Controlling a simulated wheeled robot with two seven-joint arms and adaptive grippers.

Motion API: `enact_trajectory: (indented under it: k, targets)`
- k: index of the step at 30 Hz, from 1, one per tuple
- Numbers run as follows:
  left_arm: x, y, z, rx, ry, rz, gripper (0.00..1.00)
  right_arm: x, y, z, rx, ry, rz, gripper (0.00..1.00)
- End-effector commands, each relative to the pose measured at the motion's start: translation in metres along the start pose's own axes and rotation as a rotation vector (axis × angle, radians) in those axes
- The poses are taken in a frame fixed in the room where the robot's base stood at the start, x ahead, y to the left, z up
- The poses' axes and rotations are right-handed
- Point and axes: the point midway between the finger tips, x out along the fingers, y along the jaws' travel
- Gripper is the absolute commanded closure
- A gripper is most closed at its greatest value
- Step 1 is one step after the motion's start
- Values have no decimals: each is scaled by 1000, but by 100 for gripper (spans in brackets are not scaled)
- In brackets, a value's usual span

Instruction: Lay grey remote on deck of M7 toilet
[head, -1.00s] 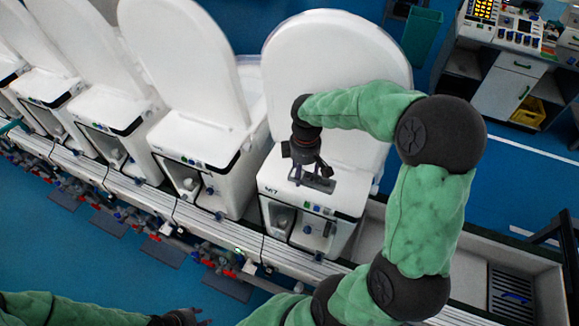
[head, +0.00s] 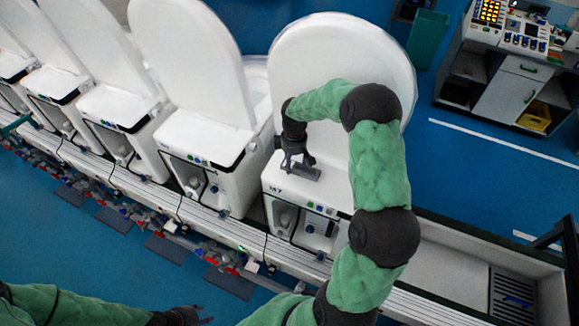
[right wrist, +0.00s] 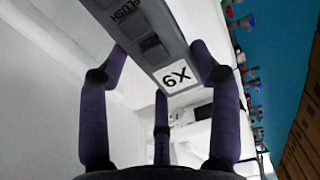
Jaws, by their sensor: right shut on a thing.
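The grey remote (head: 305,173) is at the white deck of the M7 toilet (head: 273,190), in front of its raised lid. I cannot tell whether it touches the deck. My right gripper (head: 296,163) is shut on it from above. In the right wrist view the remote (right wrist: 150,40) lies between the fingers of my right gripper (right wrist: 160,68), with a FLUSH marking and a white label that appears upside down. My left gripper (head: 190,317) is low at the bottom edge of the head view, away from the toilets; its finger opening is unclear.
More white toilets with raised lids (head: 190,60) stand in a row to the left. A workbench (head: 505,85) with a control panel and a green bin (head: 428,38) stand behind on blue floor.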

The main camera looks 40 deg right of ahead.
Motion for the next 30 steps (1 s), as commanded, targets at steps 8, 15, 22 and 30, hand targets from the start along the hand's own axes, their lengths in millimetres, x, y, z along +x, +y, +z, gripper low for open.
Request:
enact_trajectory:
  k: [8,15,22,30]
  targets:
    - [-4,2,0,0,0,0,60,32,2,-1,0,-1,0,73]
    - [-4,1,0,0,0,0,60,33,2,-1,0,0,1,73]
    - [0,0,0,0,0,0,60,38,1,-1,0,0,0,28]
    - [-1,0,0,0,0,0,60,37,1,-1,0,0,0,13]
